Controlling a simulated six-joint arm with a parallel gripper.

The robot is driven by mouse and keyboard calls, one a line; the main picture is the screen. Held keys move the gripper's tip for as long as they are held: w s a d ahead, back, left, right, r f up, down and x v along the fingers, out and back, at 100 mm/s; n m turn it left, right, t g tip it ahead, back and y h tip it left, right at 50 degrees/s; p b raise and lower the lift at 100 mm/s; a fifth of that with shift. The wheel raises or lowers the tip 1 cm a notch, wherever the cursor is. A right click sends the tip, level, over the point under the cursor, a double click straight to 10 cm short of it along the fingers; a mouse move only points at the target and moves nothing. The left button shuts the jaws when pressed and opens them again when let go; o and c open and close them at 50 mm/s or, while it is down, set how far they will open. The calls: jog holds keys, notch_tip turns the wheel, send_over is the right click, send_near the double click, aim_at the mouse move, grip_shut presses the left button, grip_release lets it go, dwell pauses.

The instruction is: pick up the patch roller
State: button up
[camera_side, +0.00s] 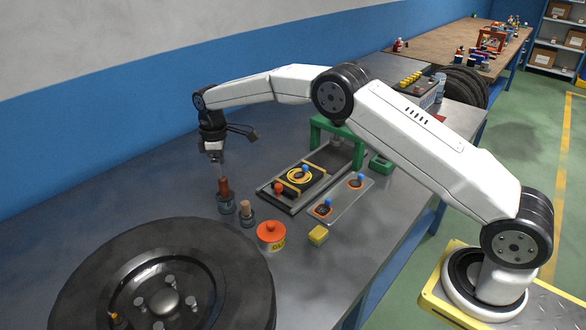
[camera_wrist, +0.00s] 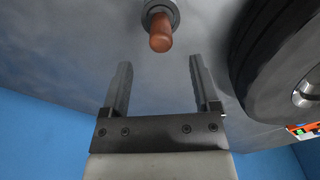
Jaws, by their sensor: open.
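Two handled tools stand upright in dark cups in the side view: one with a reddish-brown handle (camera_side: 224,186) and one with a paler tan handle (camera_side: 247,208). Their lower ends are hidden in the cups, so I cannot tell for sure which is the patch roller. The reddish-brown handle shows at the top of the wrist view (camera_wrist: 160,36), beyond the fingertips and between their lines. My gripper (camera_side: 217,166) points down just above that handle. In the wrist view my gripper (camera_wrist: 160,64) is open, with nothing between its fingers.
A large dark wheel (camera_side: 232,266) lies at the front left of the bench. A red-lidded can (camera_side: 271,236) and a yellow block (camera_side: 318,235) are right of the cups. A tray (camera_side: 292,208) and a metal plate (camera_side: 349,205) lie behind. The bench left of the cups is clear.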

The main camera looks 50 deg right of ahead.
aim_at(224, 187)
jog(key=shift+f, duration=0.15)
jog(key=shift+f, duration=1.2)
jog(key=shift+f, duration=0.1)
jog(key=shift+s+f, duration=0.1)
jog(key=shift+f, duration=2.35)
grip_shut()
